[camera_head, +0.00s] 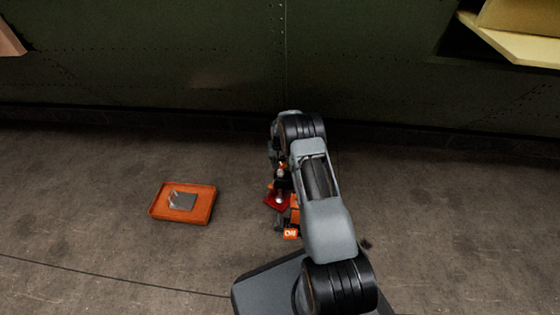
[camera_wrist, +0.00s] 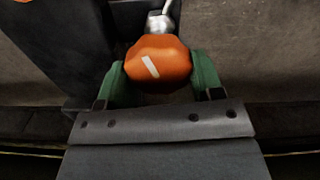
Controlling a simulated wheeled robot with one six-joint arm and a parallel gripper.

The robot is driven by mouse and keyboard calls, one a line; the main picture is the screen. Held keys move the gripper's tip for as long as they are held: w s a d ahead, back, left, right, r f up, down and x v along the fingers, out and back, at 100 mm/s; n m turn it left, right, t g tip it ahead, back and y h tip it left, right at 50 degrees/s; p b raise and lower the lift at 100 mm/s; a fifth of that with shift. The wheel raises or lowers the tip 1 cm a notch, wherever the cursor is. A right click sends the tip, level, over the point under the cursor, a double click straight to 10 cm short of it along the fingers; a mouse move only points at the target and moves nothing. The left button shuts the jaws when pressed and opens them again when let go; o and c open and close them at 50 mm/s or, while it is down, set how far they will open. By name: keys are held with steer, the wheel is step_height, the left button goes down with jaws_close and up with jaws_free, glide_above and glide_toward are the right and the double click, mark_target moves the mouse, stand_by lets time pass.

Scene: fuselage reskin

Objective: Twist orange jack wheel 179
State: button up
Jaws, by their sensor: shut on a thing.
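The orange jack wheel (camera_wrist: 160,62) shows in the wrist view with a pale slanted mark on its face. My gripper (camera_wrist: 160,78) has its green fingers on both sides of the wheel and is shut on it. A metal rod end (camera_wrist: 160,22) shows just beyond the wheel. In the head view the orange and red jack (camera_head: 291,234) stands on the floor, mostly hidden behind my arm. The wheel and my fingers cannot be clearly made out there.
An orange tray (camera_head: 157,213) with a grey metal piece (camera_head: 182,200) in it lies on the floor at left. A dark green riveted fuselage wall (camera_head: 190,60) runs along the back. A yellow panel (camera_head: 510,42) juts out at upper right. The floor at right is clear.

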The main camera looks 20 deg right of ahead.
steer(key=shift+s+d+f+m, duration=0.1)
steer(key=shift+s+m, duration=0.1)
steer(key=shift+m, duration=1.7)
steer(key=o, duration=0.9)
step_height(320, 180, up, 14)
steer(key=p, duration=0.5)
